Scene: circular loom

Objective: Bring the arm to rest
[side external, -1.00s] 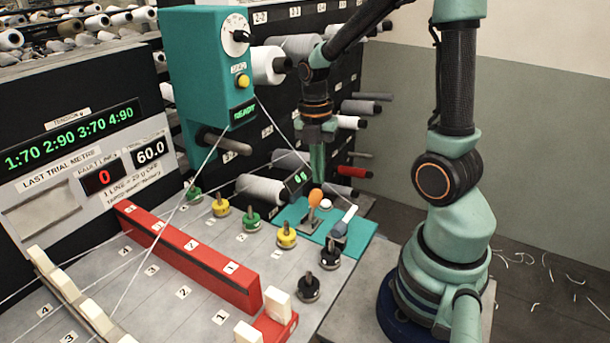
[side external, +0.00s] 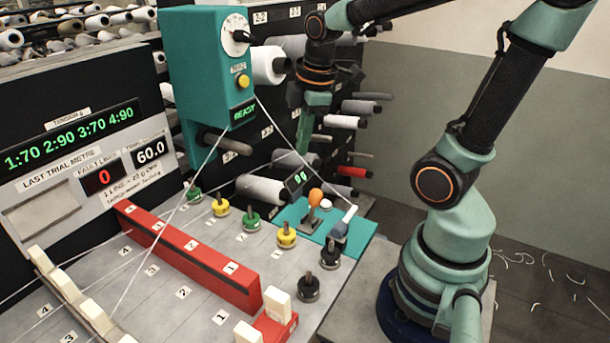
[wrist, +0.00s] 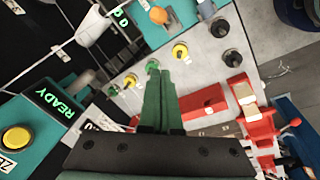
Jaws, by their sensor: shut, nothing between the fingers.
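My gripper (side external: 304,145) hangs above and behind the teal control plate (side external: 356,240), clear of it. In the wrist view the green fingers of my gripper (wrist: 162,72) lie together, with nothing held. The plate carries an orange-knobbed lever (side external: 315,196), a grey-blue lever (side external: 343,223) and a white button (side external: 325,205). My arm is raised and bent over the right side of the loom.
A teal box (side external: 207,80) with a dial, yellow button and READY display stands left of my gripper. Yarn spools (side external: 268,66) fill the rack behind. Green, yellow and black pegs (side external: 287,235) and a red bar (side external: 180,255) stand on the grey table.

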